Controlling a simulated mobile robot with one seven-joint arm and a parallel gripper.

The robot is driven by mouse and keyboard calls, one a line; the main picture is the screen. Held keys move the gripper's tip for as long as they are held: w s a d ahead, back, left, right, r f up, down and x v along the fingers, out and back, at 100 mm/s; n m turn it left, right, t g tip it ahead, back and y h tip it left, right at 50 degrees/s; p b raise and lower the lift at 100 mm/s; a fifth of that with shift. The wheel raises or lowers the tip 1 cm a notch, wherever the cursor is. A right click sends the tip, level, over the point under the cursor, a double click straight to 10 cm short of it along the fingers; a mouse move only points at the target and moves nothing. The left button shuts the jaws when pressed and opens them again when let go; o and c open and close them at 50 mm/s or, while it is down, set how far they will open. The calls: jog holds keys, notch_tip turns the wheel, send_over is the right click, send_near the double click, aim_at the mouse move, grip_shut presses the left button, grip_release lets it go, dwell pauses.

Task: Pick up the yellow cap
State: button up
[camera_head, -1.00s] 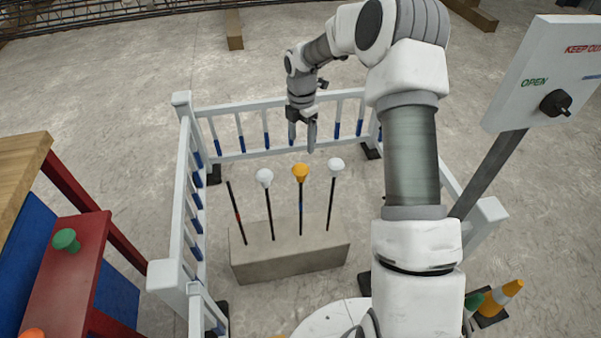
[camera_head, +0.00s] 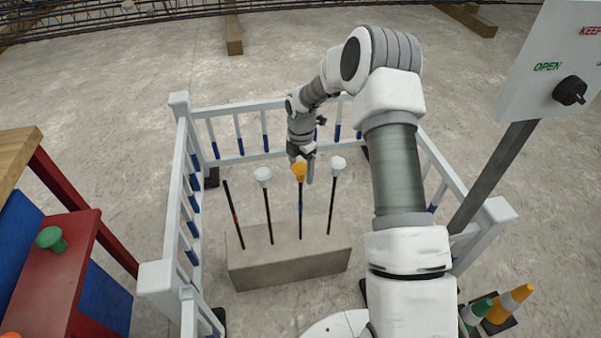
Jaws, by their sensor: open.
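The yellow cap (camera_head: 299,171) sits on top of a thin dark rod in a concrete block (camera_head: 290,265). My gripper (camera_head: 302,172) points down at the yellow cap, with its fingers apart. One finger shows just right of the cap. The other finger is mostly hidden, and I cannot tell whether either touches the cap. White caps stand on the neighbouring rods, one to the left (camera_head: 263,176) and one to the right (camera_head: 338,163).
A white and blue barrier (camera_head: 182,190) surrounds the block on the left, back and right. A red bench (camera_head: 55,285) with a green knob (camera_head: 50,239) stands at left. A sign panel (camera_head: 545,75) and cones (camera_head: 508,303) are at right.

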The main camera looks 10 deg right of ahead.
jog(key=shift+r, duration=0.1)
jog(key=c, duration=1)
jog(key=shift+c, duration=0.2)
jog(key=shift+r, duration=0.15)
